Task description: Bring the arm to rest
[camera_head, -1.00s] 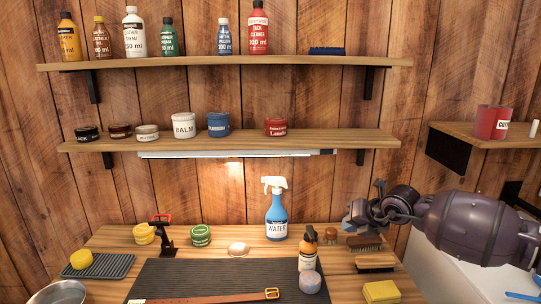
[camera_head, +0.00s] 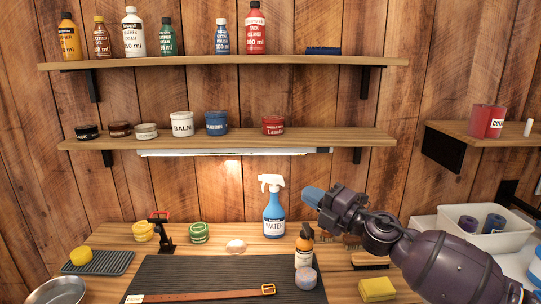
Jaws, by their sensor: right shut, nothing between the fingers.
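My right arm comes in from the lower right of the head view. Its gripper (camera_head: 312,195) is shut and empty, pointing left in the air above the workbench. The blue spray bottle (camera_head: 273,215) stands upright just left of the fingertips in the picture. The amber bottle (camera_head: 304,249) stands below the gripper in the picture. My left gripper is not in view.
The workbench holds a dark mat (camera_head: 200,275) with a brown strap (camera_head: 205,295), a yellow sponge (camera_head: 377,289) and several tins. Two wall shelves (camera_head: 225,62) with bottles and jars hang above. A white bin (camera_head: 480,235) stands at right.

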